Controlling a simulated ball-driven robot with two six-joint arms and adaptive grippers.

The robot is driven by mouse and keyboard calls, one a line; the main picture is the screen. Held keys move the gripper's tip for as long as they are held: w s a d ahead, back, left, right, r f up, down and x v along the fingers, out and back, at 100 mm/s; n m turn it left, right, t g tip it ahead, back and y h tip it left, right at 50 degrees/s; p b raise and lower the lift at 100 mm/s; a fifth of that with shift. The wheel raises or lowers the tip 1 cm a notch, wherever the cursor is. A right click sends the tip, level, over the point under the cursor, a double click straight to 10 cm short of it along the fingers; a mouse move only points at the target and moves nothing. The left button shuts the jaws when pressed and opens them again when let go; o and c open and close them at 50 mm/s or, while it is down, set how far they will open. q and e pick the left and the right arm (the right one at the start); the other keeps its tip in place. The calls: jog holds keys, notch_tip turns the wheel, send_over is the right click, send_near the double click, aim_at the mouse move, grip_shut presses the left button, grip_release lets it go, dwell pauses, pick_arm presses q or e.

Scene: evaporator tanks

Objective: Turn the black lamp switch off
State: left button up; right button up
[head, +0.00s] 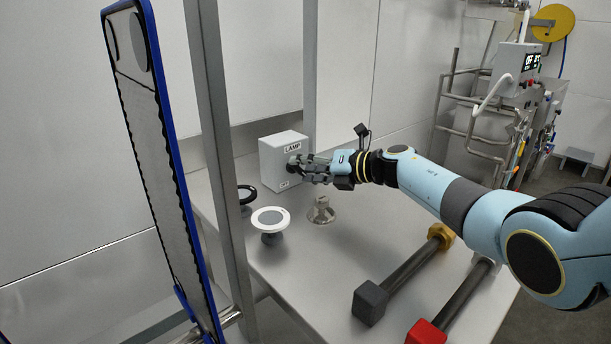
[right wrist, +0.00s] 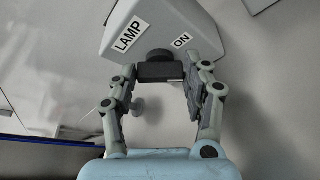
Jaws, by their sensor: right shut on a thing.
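The grey lamp box (head: 274,166) stands at the back of the table, with a LAMP label on its front. In the right wrist view the box (right wrist: 190,22) also bears an ON label beside the switch. The black lamp switch (right wrist: 160,71) has a round base and a bar-shaped handle lying crosswise between my fingers. My right gripper (head: 296,167) reaches the box front from the right. In the right wrist view the gripper (right wrist: 161,80) has a finger at each end of the handle and is shut on it. In the head view the fingers mostly hide the switch. My left gripper is out of view.
A white round knob (head: 270,219), a black ring handle (head: 246,194) and a metal cone-shaped piece (head: 321,211) stand near the box. Bars with a dark grey block (head: 370,302) and a red block (head: 426,333) lie in front. A metal post (head: 212,130) rises on the left.

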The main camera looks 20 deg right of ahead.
jog(key=m+y+b, duration=0.1)
jog(key=f+m+b, duration=0.1)
jog(key=m+b, duration=0.1)
jog(key=shift+d+y, duration=0.15)
jog(key=shift+y, duration=0.25)
jog(key=shift+m+t+y+b, duration=0.45)
jog(key=shift+m+b, duration=0.55)
jog(key=shift+m, duration=0.3)
jog(key=shift+r, duration=0.1)
jog(key=o, duration=1.2)
jog(key=shift+c, duration=0.2)
jog(key=shift+r, duration=0.1)
